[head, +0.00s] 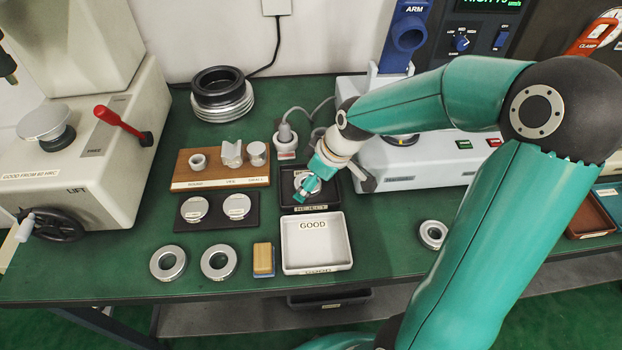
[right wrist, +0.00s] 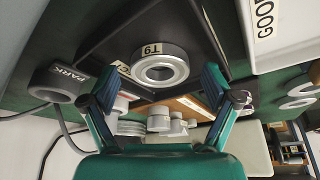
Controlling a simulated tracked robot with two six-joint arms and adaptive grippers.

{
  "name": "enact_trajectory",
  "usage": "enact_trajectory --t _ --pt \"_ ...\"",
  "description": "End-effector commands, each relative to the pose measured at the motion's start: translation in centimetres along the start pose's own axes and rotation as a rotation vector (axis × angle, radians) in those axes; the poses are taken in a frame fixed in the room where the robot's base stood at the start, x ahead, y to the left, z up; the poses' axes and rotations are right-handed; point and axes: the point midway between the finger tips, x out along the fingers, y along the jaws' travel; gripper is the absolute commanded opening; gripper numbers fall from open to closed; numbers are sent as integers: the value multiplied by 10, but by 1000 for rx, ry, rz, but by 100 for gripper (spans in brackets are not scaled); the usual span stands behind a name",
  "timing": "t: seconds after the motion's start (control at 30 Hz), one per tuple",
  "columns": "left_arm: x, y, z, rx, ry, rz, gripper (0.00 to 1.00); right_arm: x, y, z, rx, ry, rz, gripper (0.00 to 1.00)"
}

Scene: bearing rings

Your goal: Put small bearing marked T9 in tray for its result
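The small bearing (right wrist: 160,68) marked T9, a silver ring with its label upside down in the right wrist view, lies in the black tray (head: 331,203) behind the white GOOD tray. In the head view this bearing (head: 309,183) is partly hidden by my right gripper (head: 302,196), which is low over the black tray. In the right wrist view my right gripper (right wrist: 160,86) is open, its fingers apart on either side of the ring, with no contact visible. The white GOOD tray (head: 347,240) looks empty. My left gripper is not in view.
Two large rings (head: 168,263) (head: 219,262) and a yellow block (head: 263,259) lie left of the GOOD tray. Another ring (head: 432,235) lies to its right. A wooden stand (head: 222,181) and a dark plate with discs (head: 217,222) are left of the black tray. A hardness tester (head: 95,150) stands far left.

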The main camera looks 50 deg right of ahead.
Motion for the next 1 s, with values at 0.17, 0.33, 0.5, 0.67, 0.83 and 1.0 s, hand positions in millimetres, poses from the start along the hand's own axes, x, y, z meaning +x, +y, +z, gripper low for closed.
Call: enact_trajectory --t 0.17,0.33,0.5,0.67,0.83,1.0 --pt "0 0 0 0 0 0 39 0 0 0 0 0 0 88" --pt "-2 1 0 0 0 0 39 -4 0 -1 0 1 1 88" --pt "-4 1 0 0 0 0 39 -25 0 -2 0 3 2 88" --pt "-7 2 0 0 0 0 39 -57 1 -2 -1 4 4 88" --pt "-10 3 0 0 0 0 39 -91 0 -2 -1 4 4 88" --pt "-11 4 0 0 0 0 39 -113 0 -1 -1 1 1 88"
